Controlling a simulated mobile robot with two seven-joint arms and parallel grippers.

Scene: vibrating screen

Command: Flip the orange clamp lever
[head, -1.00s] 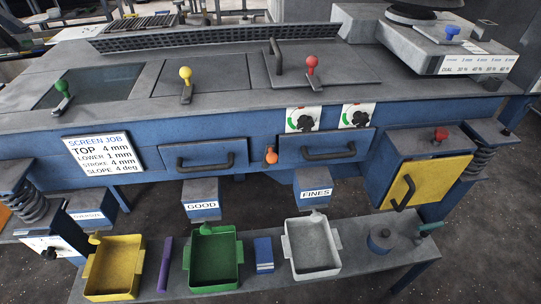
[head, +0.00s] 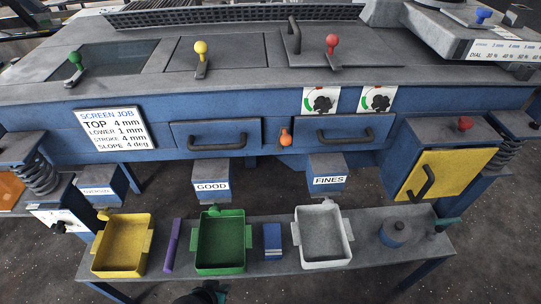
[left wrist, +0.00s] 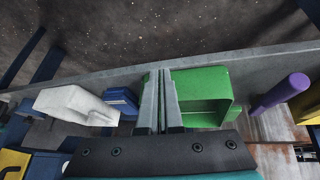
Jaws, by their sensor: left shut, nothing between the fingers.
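The orange clamp lever (head: 285,137) shows in the head view as a small upright orange knob on the blue front panel, between two drawers with dark handles. My left gripper (head: 213,289) shows only in small part at the bottom edge of the head view, well below the lever and in front of the green tray. In the left wrist view, its two fingers (left wrist: 161,100) are close together and hold nothing. They overlap the view of the green tray (left wrist: 205,80). The lever cannot be made out in the left wrist view. My right gripper is not in view.
A low bench (head: 285,262) carries a yellow tray (head: 122,270), a purple rod (head: 172,245), the green tray, a blue block (head: 272,240) and a white tray (head: 323,262). Spouts marked GOOD (head: 212,186) and FINES (head: 328,180) hang below the drawers.

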